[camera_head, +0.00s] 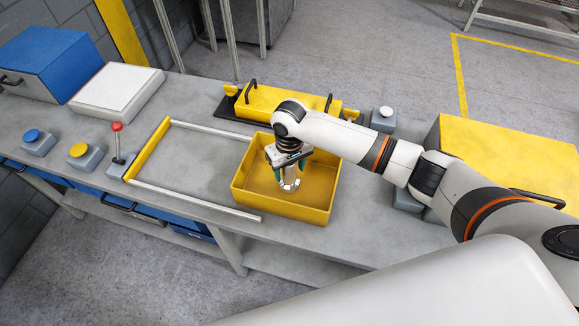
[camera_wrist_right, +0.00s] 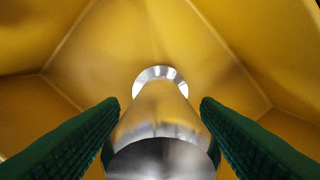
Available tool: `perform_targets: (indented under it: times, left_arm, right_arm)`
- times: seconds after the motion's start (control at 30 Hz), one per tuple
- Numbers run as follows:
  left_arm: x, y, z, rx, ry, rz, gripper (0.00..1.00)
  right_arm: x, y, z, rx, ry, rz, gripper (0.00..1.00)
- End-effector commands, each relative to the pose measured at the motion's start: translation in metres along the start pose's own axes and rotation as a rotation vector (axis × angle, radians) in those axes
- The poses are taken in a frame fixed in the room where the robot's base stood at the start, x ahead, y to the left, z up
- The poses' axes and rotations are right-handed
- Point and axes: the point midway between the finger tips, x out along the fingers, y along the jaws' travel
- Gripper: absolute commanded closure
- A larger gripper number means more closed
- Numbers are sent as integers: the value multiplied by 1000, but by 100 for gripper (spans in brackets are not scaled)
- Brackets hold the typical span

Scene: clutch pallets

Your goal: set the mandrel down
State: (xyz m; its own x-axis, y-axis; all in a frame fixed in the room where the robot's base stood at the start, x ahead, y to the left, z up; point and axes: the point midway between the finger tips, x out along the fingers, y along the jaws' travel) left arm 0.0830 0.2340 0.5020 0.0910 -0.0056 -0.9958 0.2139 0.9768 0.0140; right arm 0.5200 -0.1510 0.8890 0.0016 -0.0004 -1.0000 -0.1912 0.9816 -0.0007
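The mandrel (camera_head: 290,183) is a shiny silver metal piece with a round flange at its lower end. It is inside the yellow bin (camera_head: 283,207) on the bench, low between the bin's walls. My right gripper (camera_head: 289,174) reaches down into the bin, its green fingers on both sides of the mandrel. In the right wrist view the mandrel (camera_wrist_right: 160,125) stands between the fingers (camera_wrist_right: 160,103), which appear shut on its near, wider part. Whether its flange touches the bin floor cannot be told. My left gripper is not in view.
Left of the bin are a rail frame (camera_head: 200,129) with a yellow end bar, a red-knobbed lever (camera_head: 118,142) and button boxes. A yellow handled fixture (camera_head: 285,104) lies behind the bin. A white-topped box (camera_head: 117,90) and blue case (camera_head: 52,60) stand far left; a yellow case (camera_head: 510,150) stands right.

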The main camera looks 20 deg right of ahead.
Motion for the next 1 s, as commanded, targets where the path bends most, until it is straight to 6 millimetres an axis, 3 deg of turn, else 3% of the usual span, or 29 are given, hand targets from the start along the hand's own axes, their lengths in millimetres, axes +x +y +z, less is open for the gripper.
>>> perform_targets:
  times: [0.27, 0.7, 1.0]
  left_arm:
    - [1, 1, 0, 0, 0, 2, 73]
    - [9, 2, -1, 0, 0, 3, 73]
    - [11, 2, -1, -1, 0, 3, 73]
  right_arm:
    - [-8, 0, 1, 0, -2, 0, 42]
    - [-94, 0, 1, -1, -4, 0, 42]
    - [-122, 0, 0, 0, 0, 0, 42]
